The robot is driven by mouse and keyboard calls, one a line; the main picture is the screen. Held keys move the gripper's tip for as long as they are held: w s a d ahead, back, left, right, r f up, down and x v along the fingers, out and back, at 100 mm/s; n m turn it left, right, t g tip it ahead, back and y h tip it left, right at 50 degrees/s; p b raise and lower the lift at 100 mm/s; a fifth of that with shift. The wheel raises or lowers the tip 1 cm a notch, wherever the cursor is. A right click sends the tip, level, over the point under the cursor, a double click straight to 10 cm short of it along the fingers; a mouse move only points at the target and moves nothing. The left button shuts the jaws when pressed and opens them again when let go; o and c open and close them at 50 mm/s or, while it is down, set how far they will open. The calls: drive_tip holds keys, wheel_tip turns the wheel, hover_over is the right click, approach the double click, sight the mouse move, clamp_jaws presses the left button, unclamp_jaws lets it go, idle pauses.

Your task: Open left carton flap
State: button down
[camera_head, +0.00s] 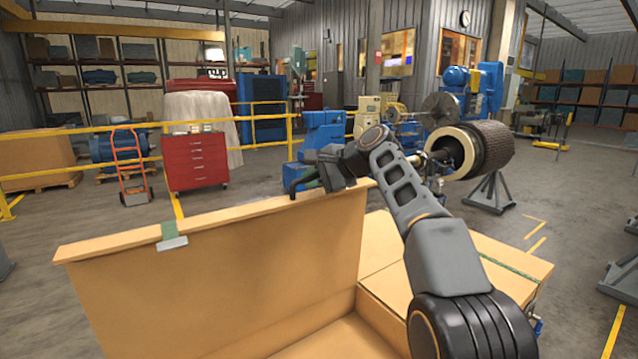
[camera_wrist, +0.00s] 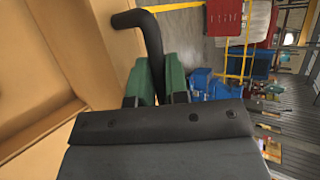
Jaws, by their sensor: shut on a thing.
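The carton's left flap (camera_head: 230,270) stands raised, close to upright, on the open left side of the carton (camera_head: 385,318). A green strip with a pale clip (camera_head: 172,243) sits on its top edge. My gripper (camera_head: 308,180) is at the right part of that edge. In the wrist view its green fingers (camera_wrist: 160,82) are shut on a black bent bar (camera_wrist: 148,30). The bar's bend points left, over or beside the tan board (camera_wrist: 75,45). I cannot tell whether the bar is fixed to the flap or where it touches it.
The carton's right flap (camera_head: 495,268) lies flat with a green strip across it. A rotor on a stand (camera_head: 480,150) is behind my arm at right. A red tool cabinet (camera_head: 196,160), an orange hand truck (camera_head: 131,165) and yellow railing stand beyond the flap.

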drive_tip(key=shift+w+a+f, duration=0.15)
drive_tip(key=shift+w+a, duration=0.15)
drive_tip(key=shift+w, duration=0.2)
drive_tip(key=c, duration=1.1)
unclamp_jaws()
drive_tip(key=shift+w+a, duration=0.1)
drive_tip(key=shift+c, duration=0.2)
drive_tip(key=v, duration=1.4)
drive_tip(key=shift+a+r, duration=0.15)
drive_tip(key=shift+r, duration=0.1)
